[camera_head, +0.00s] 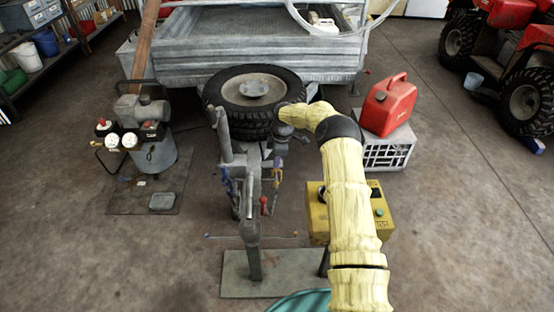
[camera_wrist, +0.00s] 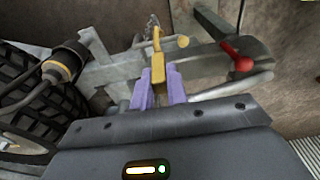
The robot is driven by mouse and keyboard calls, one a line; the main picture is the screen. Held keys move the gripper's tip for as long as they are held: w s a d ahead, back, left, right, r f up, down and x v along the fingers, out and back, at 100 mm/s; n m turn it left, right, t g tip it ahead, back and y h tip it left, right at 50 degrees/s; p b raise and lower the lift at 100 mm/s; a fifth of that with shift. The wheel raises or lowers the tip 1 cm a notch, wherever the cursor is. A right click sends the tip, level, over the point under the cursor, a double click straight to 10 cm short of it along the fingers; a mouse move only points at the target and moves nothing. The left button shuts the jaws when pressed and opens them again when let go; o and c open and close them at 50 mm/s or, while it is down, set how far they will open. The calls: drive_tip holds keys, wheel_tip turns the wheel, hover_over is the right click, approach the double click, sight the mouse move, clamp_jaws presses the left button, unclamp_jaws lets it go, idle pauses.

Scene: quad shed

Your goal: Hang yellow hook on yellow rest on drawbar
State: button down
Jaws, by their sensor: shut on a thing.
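My gripper (camera_wrist: 160,84) has its two purple fingers shut on the yellow hook (camera_wrist: 157,62) in the wrist view. The hook's curved upper end sticks out past the fingertips. A grey peg with a yellowish end (camera_wrist: 183,41) lies just right of the hook and looks like the yellow rest on the drawbar (camera_wrist: 110,72). I cannot tell whether hook and peg touch. In the head view the drawbar (camera_head: 254,225) stands in the middle, and my gripper (camera_head: 278,158) is at its right side. The hook is too small to make out clearly there.
A red-knobbed lever (camera_wrist: 237,60) is right of the hook; a black cable with a yellow ring (camera_wrist: 57,72) is at left. A tyre (camera_head: 253,100) lies behind the drawbar. A red fuel can (camera_head: 388,104) sits on a crate (camera_head: 388,152). A compressor (camera_head: 143,130) stands left.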

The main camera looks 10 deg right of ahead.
drive_tip(key=shift+f+b, duration=0.85)
drive_tip(key=shift+f, duration=1.05)
drive_tip(key=c, duration=0.8)
unclamp_jaws()
drive_tip(key=shift+c, duration=0.2)
drive_tip(key=shift+r+p, duration=2.9)
drive_tip(key=shift+r, duration=1.65)
